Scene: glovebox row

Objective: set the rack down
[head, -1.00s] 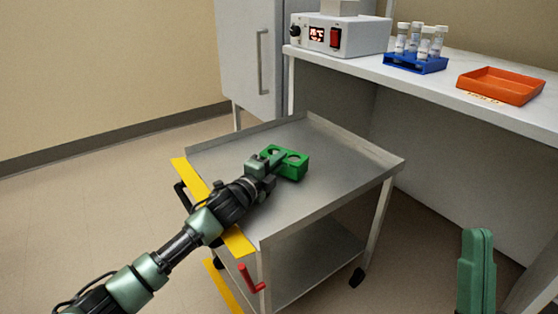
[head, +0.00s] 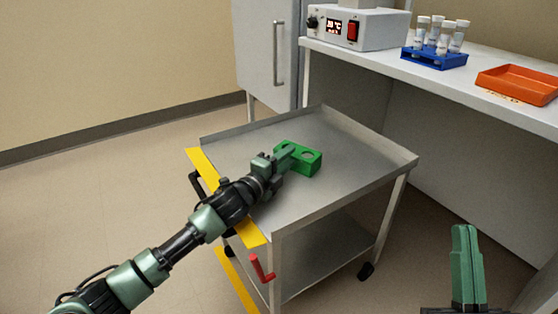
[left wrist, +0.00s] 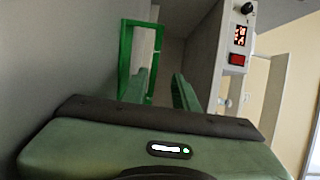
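The green rack (head: 309,167) rests on the top shelf of the metal cart (head: 345,150), near its middle. My left gripper (head: 288,152) is at the rack's left end. In the left wrist view its two fingers (left wrist: 163,92) stand apart with a gap between them, and the rack's green frame (left wrist: 126,50) shows beyond, overlapping the left finger. Contact with the rack is hard to tell. My right gripper (head: 467,262) is at the lower right, away from the cart, its fingers together and empty.
The cart has raised edges, a yellow strip (head: 200,165) and a red handle (head: 260,268). A white bench behind holds a heater box (head: 375,28), a blue tube rack (head: 434,60) and an orange tray (head: 515,84). Free shelf surrounds the green rack.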

